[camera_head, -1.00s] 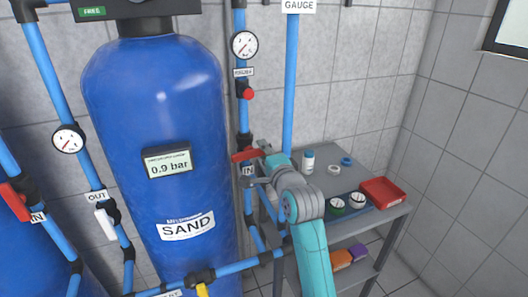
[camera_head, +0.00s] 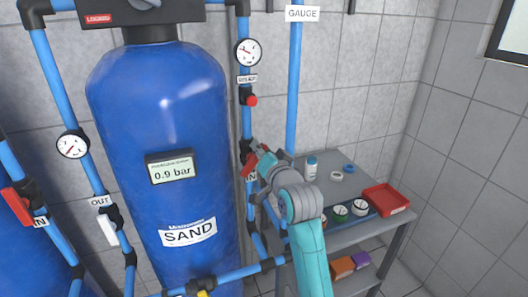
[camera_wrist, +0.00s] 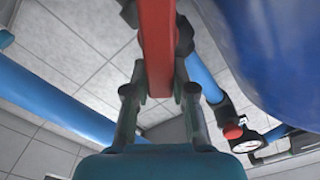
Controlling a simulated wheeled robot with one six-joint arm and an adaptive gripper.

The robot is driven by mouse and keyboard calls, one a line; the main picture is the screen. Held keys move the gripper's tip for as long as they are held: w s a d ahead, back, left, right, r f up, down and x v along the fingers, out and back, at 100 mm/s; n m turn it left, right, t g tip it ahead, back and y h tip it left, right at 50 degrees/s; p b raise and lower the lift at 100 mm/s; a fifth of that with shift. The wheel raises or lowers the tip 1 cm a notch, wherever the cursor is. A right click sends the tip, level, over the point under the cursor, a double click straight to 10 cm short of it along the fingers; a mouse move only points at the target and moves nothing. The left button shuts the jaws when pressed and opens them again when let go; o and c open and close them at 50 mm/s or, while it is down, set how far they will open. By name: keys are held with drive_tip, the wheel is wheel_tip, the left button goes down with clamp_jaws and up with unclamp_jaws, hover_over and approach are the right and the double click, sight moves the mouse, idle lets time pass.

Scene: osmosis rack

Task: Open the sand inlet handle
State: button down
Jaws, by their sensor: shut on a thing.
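The red sand inlet handle (camera_head: 248,165) is on the blue pipe just right of the SAND tank (camera_head: 160,110), beside an IN label (camera_head: 251,177). It stands steeply, close to the line of the pipe. My gripper (camera_head: 259,156) is at the handle, and its fingers partly hide it. In the wrist view, the red handle (camera_wrist: 157,40) runs between the two fingers of my gripper (camera_wrist: 158,88), which is shut on it.
A red knob (camera_head: 251,100) and a gauge (camera_head: 248,52) sit higher on the same pipe. A GAUGE pipe (camera_head: 292,80) stands to the right. The tank display reads 0.9 bar.

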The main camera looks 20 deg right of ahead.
drive_tip(key=n, duration=0.2)
drive_tip(key=a+n, duration=0.1)
drive_tip(key=shift+r+n, duration=0.25)
drive_tip(key=shift+n, duration=0.15)
drive_tip(key=shift+a+r+n, duration=0.1)
drive_tip(key=shift+a+n, duration=0.25)
drive_tip(key=shift+n, duration=0.55)
drive_tip(key=shift+a+n, duration=0.3)
drive_tip(key=shift+n, duration=0.6)
drive_tip(key=c, duration=0.9)
unclamp_jaws()
drive_tip(key=shift+c, duration=0.2)
drive_tip(key=s, duration=1.2)
